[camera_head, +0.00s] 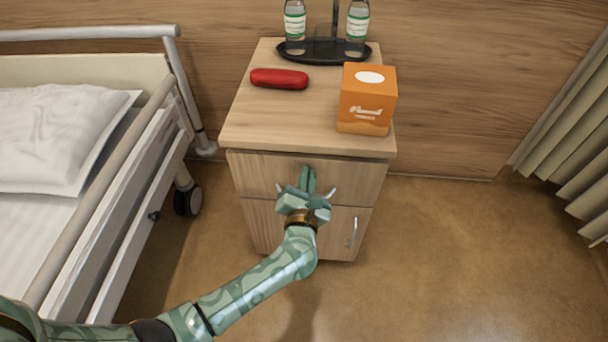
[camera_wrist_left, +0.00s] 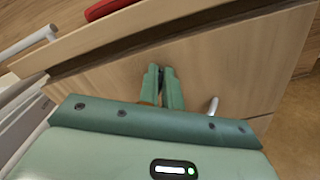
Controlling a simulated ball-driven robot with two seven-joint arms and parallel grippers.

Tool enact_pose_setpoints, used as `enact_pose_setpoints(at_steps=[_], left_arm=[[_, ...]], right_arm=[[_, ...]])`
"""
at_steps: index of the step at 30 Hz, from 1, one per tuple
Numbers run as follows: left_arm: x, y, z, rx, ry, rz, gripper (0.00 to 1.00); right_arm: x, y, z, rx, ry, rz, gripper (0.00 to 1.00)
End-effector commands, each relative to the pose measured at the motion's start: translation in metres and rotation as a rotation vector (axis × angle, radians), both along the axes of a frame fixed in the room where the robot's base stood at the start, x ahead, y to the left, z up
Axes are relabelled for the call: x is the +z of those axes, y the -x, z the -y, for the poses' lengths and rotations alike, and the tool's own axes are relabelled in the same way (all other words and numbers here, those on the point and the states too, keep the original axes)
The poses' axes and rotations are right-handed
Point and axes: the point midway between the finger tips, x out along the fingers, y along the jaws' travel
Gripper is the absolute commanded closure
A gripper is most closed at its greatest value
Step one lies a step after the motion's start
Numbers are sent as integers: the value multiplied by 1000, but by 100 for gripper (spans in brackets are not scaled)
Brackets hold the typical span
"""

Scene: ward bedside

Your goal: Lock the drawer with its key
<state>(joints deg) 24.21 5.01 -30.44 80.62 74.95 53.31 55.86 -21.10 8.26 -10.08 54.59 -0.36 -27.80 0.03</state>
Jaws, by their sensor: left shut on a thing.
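The drawer (camera_head: 255,172) is the upper front of the wooden bedside cabinet, and it looks shut. Its front also shows in the left wrist view (camera_wrist_left: 240,75). My left gripper (camera_head: 308,173) is at the middle of the drawer front, below the top edge. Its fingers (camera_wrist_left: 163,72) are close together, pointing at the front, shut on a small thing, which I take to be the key. The key and the lock are hidden by the fingers. Ends of the drawer handle (camera_head: 331,192) show beside my gripper. My right gripper is not in view.
On the cabinet top (camera_head: 260,125) are a red case (camera_head: 279,78), an orange tissue box (camera_head: 366,103) and a black tray (camera_head: 290,55) with two bottles. A lower door has a handle (camera_head: 353,232). A bed (camera_head: 150,165) stands left. The floor at right is clear.

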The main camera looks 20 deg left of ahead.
Motion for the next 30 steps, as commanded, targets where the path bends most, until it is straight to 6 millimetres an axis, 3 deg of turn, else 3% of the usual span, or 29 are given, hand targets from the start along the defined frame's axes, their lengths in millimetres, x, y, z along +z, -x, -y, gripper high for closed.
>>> enact_pose_setpoints(at_steps=[2,30], left_arm=[[2,0,1,0,-67,-20,100],[-9,-1,6,-2,-863,-251,100]], right_arm=[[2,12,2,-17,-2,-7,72],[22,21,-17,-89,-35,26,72]])
